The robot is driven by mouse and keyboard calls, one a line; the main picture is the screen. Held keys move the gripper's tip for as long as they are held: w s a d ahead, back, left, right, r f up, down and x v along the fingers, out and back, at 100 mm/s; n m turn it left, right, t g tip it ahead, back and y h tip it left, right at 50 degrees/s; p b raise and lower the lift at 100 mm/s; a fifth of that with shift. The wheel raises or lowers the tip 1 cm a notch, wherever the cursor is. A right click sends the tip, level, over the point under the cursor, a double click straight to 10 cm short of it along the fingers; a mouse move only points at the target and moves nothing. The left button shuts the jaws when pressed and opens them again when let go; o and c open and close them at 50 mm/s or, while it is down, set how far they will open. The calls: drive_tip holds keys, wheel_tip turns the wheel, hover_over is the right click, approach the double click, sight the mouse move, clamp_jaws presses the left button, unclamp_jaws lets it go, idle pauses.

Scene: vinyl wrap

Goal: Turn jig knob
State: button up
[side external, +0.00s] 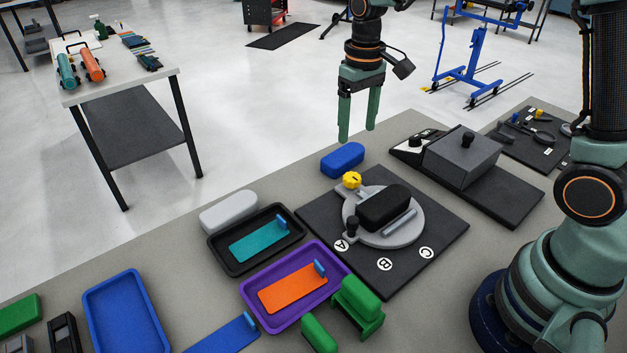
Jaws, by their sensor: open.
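The jig is a round grey turntable (412,234) on a dark square base plate (440,249) marked A, B and C. A yellow lobed knob (352,180) sits at its far left edge. A black rounded block (384,206) and a grey bar (399,222) are on the turntable. My gripper (357,133) is open and empty, pointing down, with its green fingers apart. It appears above and behind the jig, touching nothing; its exact height is unclear.
A blue block (342,160) lies behind the jig. A grey box with a black knob (464,158) stands right of it. A black tray (211,252) with a teal card and a purple tray (246,318) with an orange card lie left, near green blocks (358,301).

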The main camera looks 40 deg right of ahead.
sight(353, 176)
wheel_tip(353, 176, down, 12)
drive_tip(key=shift+f, duration=0.1)
idle(0.5)
clamp_jaws()
